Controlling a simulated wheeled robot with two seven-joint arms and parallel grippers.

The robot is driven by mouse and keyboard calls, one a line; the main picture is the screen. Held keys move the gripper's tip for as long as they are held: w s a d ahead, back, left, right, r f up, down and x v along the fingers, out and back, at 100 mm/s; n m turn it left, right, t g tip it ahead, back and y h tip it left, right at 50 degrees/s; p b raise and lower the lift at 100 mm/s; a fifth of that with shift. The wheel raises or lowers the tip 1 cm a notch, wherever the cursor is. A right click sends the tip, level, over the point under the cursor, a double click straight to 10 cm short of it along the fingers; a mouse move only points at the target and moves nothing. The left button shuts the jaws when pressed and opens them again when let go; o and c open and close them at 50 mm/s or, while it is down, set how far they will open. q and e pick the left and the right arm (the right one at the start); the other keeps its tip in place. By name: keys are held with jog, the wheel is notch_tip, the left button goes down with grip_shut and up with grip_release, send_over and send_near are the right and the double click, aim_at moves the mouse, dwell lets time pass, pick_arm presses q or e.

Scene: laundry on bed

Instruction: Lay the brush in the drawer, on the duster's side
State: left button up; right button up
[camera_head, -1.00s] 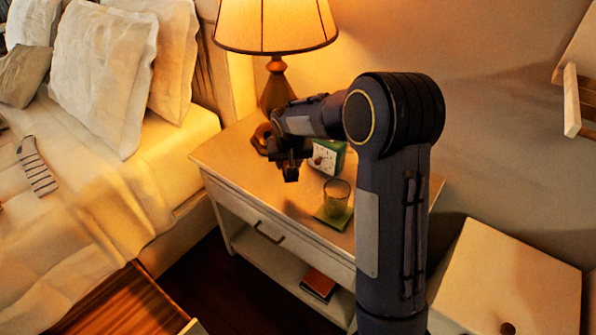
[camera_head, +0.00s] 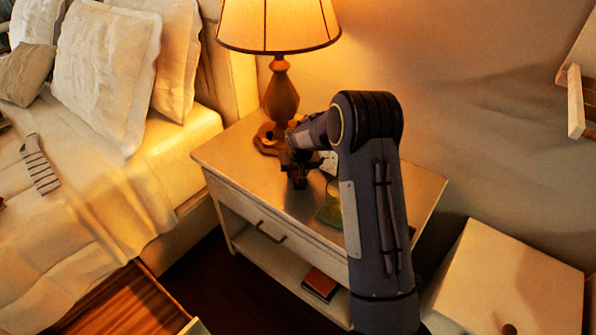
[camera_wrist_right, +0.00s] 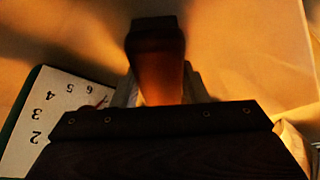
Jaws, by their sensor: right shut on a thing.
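My right gripper (camera_head: 298,182) is over the nightstand top, in front of the lamp base. In the right wrist view it is shut on a brown, dark-ended thing (camera_wrist_right: 157,60), which I take to be the brush. In the head view the held thing cannot be made out against the dark gripper. An open wooden drawer (camera_head: 125,302) shows in part at the lower left, with a plain brown inside. No duster can be made out in the visible part. My left gripper is not in view.
The clock face also shows in the wrist view (camera_wrist_right: 50,115). A bed with a striped sock (camera_head: 40,165) is left; a white cabinet (camera_head: 505,275) is right.

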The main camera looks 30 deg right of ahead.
jog(key=shift+f, duration=0.1)
jog(key=shift+f, duration=0.15)
jog(key=o, duration=1)
